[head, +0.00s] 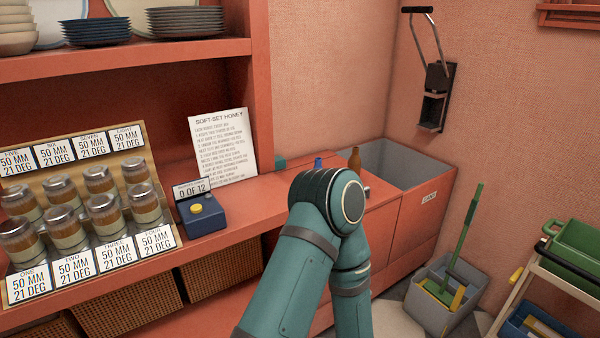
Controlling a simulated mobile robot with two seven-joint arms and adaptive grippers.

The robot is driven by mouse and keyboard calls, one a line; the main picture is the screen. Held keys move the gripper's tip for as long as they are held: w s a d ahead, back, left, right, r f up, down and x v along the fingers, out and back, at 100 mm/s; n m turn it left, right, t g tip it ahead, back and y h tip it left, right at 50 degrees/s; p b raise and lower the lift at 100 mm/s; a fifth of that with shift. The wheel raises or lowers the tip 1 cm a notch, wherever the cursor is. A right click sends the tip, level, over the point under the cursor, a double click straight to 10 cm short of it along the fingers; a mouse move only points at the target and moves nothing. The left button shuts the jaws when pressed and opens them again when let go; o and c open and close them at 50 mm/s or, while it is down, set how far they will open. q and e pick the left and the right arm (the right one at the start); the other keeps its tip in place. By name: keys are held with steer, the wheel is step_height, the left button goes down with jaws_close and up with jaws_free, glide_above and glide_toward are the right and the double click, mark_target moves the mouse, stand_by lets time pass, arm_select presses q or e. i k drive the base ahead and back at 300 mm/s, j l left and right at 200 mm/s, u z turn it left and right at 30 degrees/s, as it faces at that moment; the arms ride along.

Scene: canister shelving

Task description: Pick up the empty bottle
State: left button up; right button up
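A small brown bottle (355,159) stands upright at the back of the red counter, beside the grey bin. Its lower part is hidden behind my bent teal arm (316,237). Whether the bottle is empty cannot be seen. The arm rises from the bottom middle, bends at a large joint and goes back down. I cannot tell which of my arms this is. Neither gripper shows in the head view.
A grey open bin (401,165) is set in the counter's right end. Several honey jars (72,230) stand on a labelled rack at left, near a blue button box (203,216). A grey tub (447,297) and a cart (550,285) stand at lower right.

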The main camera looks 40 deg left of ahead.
mark_target(354, 160)
steer(key=u, duration=1.25)
